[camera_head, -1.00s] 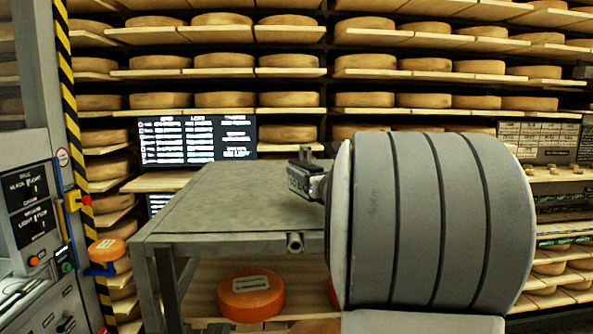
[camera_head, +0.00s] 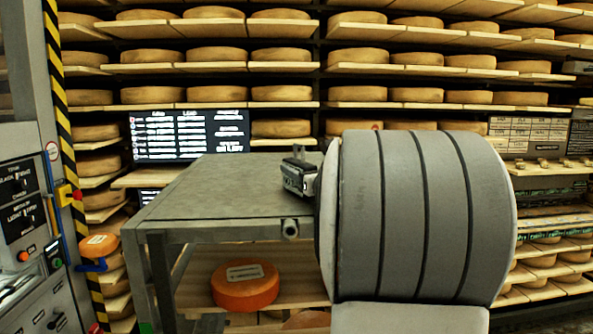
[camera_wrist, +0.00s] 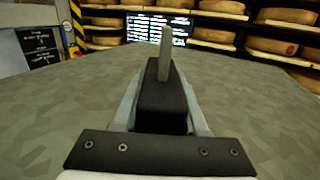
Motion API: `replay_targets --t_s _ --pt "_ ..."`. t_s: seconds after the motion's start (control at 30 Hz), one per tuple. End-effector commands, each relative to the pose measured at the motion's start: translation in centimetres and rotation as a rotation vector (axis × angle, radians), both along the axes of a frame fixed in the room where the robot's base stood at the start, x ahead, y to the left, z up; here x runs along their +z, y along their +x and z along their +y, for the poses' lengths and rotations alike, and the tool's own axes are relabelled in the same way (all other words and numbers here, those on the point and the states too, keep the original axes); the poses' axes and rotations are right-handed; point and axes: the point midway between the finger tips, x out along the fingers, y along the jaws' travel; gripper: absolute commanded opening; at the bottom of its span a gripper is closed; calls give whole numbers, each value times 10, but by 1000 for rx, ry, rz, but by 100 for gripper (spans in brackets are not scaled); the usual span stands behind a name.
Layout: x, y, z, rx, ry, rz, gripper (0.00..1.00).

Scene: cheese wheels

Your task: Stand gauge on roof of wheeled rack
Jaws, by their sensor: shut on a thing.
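The wheeled rack has a flat grey roof (camera_head: 225,185), seen in the head view left of my arm. In the wrist view the roof (camera_wrist: 60,120) spreads out on both sides below and ahead of my gripper. My gripper (camera_wrist: 162,112) is shut on the gauge (camera_wrist: 162,95), a black block with a thin grey rod sticking out of its far end. In the head view my gripper (camera_head: 303,172) shows only partly, low over the roof's right part, with my arm hiding the rest. I cannot tell whether the gauge touches the roof.
An orange cheese wheel (camera_head: 245,286) lies on the rack's lower shelf. A lit screen (camera_head: 189,135) and shelves of cheese wheels stand behind. A control cabinet (camera_head: 30,230) and a striped post (camera_head: 58,120) are at left. Most of the roof is bare.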

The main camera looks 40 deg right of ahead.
Motion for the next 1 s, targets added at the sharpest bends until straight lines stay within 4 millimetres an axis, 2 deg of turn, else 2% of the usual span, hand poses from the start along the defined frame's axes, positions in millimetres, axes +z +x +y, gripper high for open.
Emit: replay_targets --t_s 0.37,0.4,0.57,1.0 --pt "-5 0 0 0 -1 -2 0" --pt "-4 0 0 0 -1 -2 49" --pt "-4 0 0 0 0 -1 77" --pt "-5 0 0 0 0 0 77"
